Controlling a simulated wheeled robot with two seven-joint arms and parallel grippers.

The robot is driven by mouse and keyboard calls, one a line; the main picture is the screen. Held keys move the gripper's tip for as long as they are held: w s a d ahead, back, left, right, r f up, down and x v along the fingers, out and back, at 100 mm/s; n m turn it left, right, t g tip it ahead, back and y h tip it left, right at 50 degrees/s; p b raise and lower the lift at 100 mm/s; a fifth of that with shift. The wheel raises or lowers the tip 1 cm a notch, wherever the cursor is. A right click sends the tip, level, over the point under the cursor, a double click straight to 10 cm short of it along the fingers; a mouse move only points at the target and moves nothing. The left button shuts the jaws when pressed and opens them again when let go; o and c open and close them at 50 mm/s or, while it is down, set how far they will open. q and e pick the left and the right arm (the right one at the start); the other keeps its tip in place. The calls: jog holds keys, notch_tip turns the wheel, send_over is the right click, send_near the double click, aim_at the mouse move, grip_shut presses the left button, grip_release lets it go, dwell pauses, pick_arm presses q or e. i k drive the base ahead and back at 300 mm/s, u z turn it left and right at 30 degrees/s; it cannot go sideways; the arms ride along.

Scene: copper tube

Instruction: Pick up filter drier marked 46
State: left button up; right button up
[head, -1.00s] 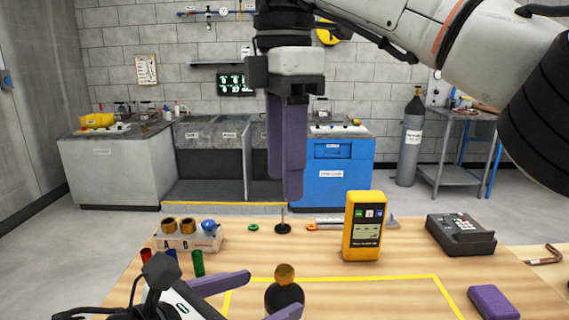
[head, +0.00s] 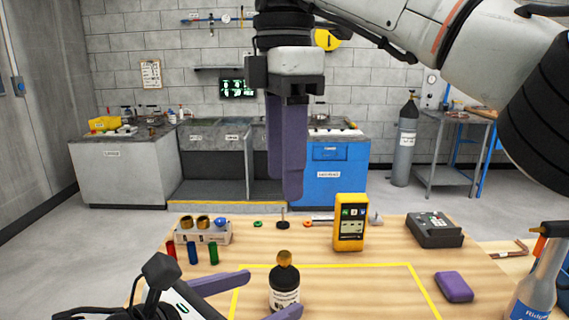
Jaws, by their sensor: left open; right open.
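No number 46 is readable in the head view, so I cannot tell for sure which thing is the filter drier. A dark cylinder with a brass-coloured top and a white label (head: 285,297) stands upright on the wooden table, near the yellow outline. My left gripper (head: 274,292) is open at the bottom. One finger ends left of the cylinder and the other crosses in front of its lower part; contact cannot be told. My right gripper (head: 290,192) points down, open and empty, high in the middle. Its fingers overlap edge-on.
An orange meter (head: 350,222), a dark keypad device (head: 434,230), a purple block (head: 454,287) and a spray bottle (head: 540,285) stand on the right. A holder (head: 212,239) with brass rings and several coloured small cylinders are on the left. The taped area's middle right is clear.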

aim_at(283, 282)
jog(key=k, duration=1.1)
